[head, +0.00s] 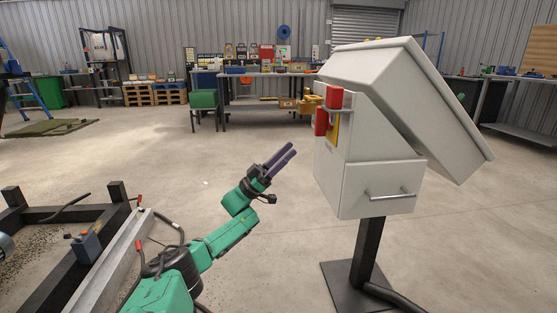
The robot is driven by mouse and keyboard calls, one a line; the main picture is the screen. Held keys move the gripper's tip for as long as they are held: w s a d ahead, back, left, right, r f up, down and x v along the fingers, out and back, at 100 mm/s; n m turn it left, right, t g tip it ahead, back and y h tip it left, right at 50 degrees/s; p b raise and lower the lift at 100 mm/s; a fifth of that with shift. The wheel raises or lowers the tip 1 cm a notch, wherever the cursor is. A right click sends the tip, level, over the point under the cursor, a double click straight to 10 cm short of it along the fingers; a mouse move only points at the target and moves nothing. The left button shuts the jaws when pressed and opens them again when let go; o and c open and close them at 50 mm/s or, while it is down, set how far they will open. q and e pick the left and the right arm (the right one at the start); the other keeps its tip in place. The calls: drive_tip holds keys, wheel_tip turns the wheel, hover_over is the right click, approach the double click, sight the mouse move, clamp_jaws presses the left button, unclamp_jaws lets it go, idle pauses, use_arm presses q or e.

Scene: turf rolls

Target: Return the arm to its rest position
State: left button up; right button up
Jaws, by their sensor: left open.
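My left arm is green and reaches up from the bottom of the head view. My left gripper (289,151) has two purple fingers pointing up and to the right. It is open, with nothing between the fingers. It hangs in free air left of a white cabinet (385,187) on a dark post, apart from it in the picture. My right gripper is not in view.
The cabinet has a tilted lid, a drawer handle (390,194) and red parts (334,97) on its left side. A dark frame (35,213) with cables lies at the lower left. Workbenches (262,104) stand at the back. The middle floor is clear.

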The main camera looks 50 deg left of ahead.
use_arm(q)
drive_tip(key=v, duration=0.3)
drive_tip(key=shift+s+f, duration=0.15)
drive_tip(key=shift+f, duration=0.05)
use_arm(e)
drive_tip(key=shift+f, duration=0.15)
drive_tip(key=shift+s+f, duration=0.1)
